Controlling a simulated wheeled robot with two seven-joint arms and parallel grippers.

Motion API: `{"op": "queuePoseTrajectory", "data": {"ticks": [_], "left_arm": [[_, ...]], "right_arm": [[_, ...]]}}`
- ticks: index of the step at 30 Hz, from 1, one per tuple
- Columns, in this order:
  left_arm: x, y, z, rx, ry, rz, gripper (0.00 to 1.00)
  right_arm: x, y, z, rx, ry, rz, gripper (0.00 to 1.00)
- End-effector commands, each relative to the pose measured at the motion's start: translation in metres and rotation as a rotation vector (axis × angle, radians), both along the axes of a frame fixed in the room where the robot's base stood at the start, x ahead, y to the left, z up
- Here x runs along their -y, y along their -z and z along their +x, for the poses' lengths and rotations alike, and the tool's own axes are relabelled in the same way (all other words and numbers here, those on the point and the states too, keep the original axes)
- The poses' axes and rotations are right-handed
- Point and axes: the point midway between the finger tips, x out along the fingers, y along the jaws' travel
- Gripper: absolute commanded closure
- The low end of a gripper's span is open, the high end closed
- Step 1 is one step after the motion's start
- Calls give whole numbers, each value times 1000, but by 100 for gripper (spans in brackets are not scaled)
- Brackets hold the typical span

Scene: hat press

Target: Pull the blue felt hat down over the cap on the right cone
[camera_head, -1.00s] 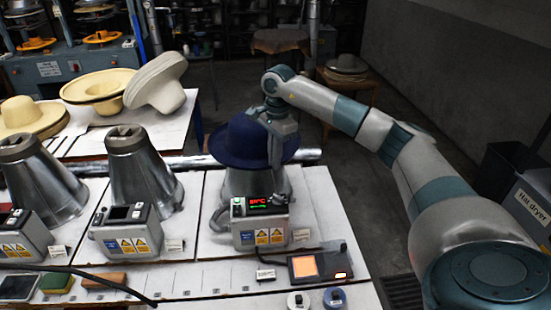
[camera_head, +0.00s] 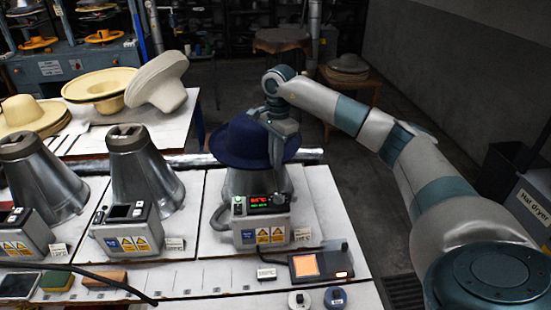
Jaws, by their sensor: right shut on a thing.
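The blue felt hat (camera_head: 240,142) sits over the top of the right cone (camera_head: 250,183), its brim spread around the cone's upper part. The cone's lower metal part shows below the brim. The cap is hidden under the hat. My right gripper (camera_head: 277,160) comes down from above at the hat's right side and is shut on the hat's brim. Its fingertips are partly lost against the dark felt. My left gripper is not in view.
Two bare metal cones (camera_head: 145,178) stand to the left, each behind a control box. A control box (camera_head: 262,220) with a lit display stands before the right cone. A lit orange panel (camera_head: 306,265) lies in front. Straw hats (camera_head: 100,86) lie on the table behind.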

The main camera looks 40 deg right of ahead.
Motion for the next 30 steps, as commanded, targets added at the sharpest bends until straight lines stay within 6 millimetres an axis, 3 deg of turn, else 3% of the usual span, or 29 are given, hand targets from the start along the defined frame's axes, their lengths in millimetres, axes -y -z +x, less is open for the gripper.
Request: {"op": "queuePoseTrajectory", "data": {"ticks": [21, 24, 30], "left_arm": [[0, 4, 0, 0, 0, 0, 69], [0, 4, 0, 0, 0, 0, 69], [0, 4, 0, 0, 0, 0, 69]], "right_arm": [[0, 4, 0, 1, 0, 0, 100], [0, 4, 0, 1, 0, 0, 75], [0, 4, 0, 0, 0, 0, 73]]}}
